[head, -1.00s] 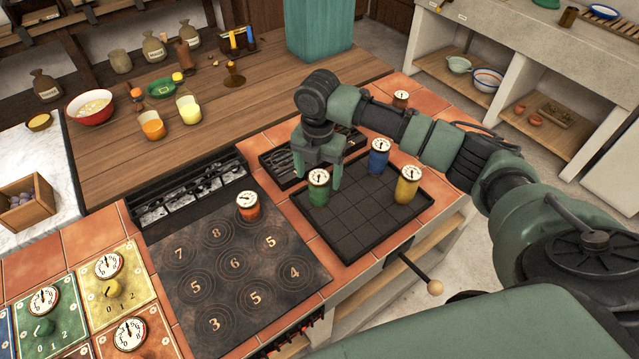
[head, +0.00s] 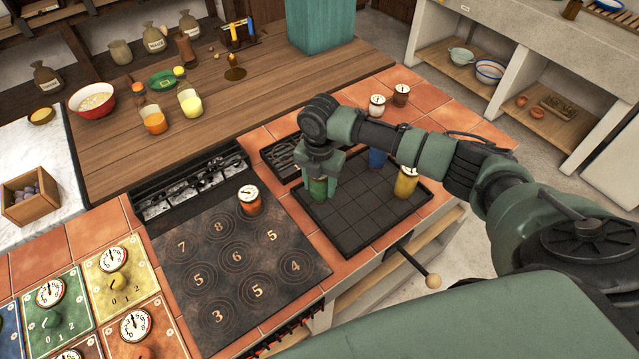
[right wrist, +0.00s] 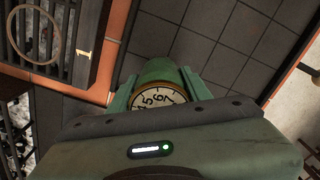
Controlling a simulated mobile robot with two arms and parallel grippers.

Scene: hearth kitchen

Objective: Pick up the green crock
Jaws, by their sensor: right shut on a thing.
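The green crock (head: 317,188) stands in the left corner of the black gridded tray (head: 371,233). My right gripper (head: 319,178) is over it, shut on it with a finger on each side. In the right wrist view the crock's dial lid (right wrist: 152,97) shows between the two green fingers of the gripper (right wrist: 158,90); part of the lid is hidden by the gripper body. Whether the crock is clear of the tray I cannot tell. My left gripper is not in view.
On the tray, a yellow crock (head: 405,182) stands at the right and a blue crock (head: 378,158) behind, partly hidden by my arm. White (head: 377,106) and brown (head: 400,95) crocks stand on the tiles behind.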

